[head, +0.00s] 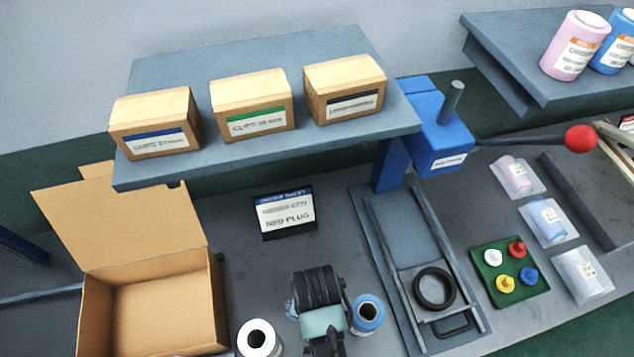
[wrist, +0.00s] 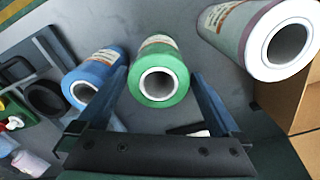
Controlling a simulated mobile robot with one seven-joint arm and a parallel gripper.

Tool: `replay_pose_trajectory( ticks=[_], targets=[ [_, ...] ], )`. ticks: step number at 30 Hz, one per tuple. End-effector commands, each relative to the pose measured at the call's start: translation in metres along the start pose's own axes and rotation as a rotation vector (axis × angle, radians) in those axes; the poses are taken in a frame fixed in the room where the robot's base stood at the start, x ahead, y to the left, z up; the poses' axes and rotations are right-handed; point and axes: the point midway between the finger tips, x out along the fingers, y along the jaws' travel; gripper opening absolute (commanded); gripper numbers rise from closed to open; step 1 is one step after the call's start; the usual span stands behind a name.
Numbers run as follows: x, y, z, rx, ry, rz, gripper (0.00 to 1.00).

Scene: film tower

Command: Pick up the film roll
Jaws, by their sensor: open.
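Several upright film rolls stand on the bench. In the wrist view a green roll (wrist: 160,72) with a hollow white core stands in the middle, between the fingers of my open gripper (wrist: 160,78) as seen from there. I cannot tell whether the fingertips reach around it. No finger clearly touches it. A blue roll (wrist: 92,77) stands to its left, partly behind the left finger; it also shows in the head view (head: 367,315). A white roll (wrist: 264,37) stands to the right, also in the head view (head: 258,340). In the head view my arm hides the green roll.
An open cardboard box (head: 150,310) stands at left, beside the white roll. A raised shelf (head: 250,62) holds three small boxes. A blue press (head: 440,130) with a red-knobbed lever, a framed slide (head: 405,235) with a black ring, and a green plug tray (head: 511,272) lie right.

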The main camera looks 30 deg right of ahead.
Motion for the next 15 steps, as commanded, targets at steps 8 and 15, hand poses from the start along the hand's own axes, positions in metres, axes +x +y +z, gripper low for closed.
replay_pose_trajectory(
  ticks=[8, 15],
  targets=[
    [0.032, 0.002, 0.000, 0.000, -0.003, 0.001, 1.00],
    [0.037, 0.002, -0.001, 0.000, 0.000, 0.000, 1.00]
  ],
)
